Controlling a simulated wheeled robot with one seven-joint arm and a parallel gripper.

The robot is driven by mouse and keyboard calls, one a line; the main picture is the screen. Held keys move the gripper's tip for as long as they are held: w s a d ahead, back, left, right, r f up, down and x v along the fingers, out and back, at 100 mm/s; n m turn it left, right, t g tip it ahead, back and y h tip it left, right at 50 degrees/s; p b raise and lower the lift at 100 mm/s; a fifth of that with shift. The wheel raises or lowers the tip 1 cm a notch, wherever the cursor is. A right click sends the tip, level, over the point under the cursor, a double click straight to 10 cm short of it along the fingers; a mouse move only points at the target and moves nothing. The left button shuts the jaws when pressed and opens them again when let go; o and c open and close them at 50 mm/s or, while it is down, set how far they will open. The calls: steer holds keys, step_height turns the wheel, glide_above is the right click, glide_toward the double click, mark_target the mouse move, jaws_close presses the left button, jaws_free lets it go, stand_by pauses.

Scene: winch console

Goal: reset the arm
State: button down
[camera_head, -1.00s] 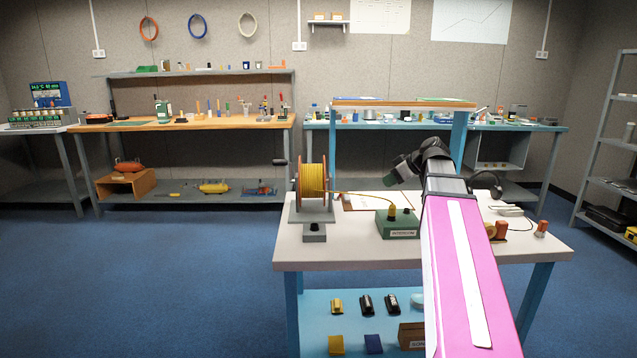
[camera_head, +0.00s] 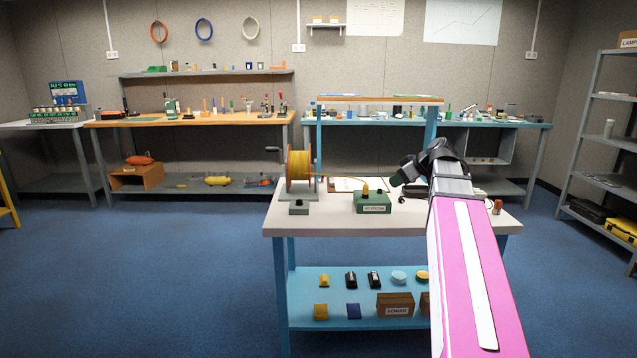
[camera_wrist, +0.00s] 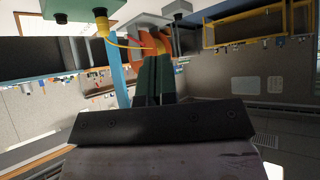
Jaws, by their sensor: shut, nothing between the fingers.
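My arm with its pink link reaches over the white-topped console bench (camera_head: 330,222). My gripper (camera_head: 396,179) is at the far end, to the right of the winch drum and above the bench. It is shut and empty; its dark green fingers (camera_wrist: 153,82) lie together in the wrist view. The winch drum (camera_head: 299,166), wound with yellow cable, stands at the bench's left and also shows beyond the fingers in the wrist view (camera_wrist: 161,44). The yellow cable runs to a green box (camera_head: 372,203), whose plug (camera_wrist: 102,24) shows in the wrist view. Nothing touches the fingers.
A raised shelf (camera_head: 380,99) stands over the bench's back on a blue post (camera_head: 430,130). A small grey box (camera_head: 299,207) sits before the drum. The lower blue shelf (camera_head: 340,318) holds several small parts and cartons. Blue floor (camera_head: 150,280) is clear at left.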

steer(key=s+a+f+m+g+h, duration=0.2)
steer(key=s+f, duration=0.3)
steer(key=f, duration=0.8)
steer(key=s+a+f+m+g+h, duration=0.1)
steer(key=s+f+m, duration=0.4)
steer(key=f, duration=0.8)
steer(key=s+a+f+m+g+h, duration=0.2)
steer(key=s+f, duration=0.5)
steer(key=f, duration=0.6)
steer(key=a+m+h, duration=0.1)
steer(key=h, duration=0.1)
steer(key=shift+s+a+m+g+h, duration=0.15)
steer(key=shift+a+m+g+h, duration=0.15)
steer(key=shift+h, duration=0.1)
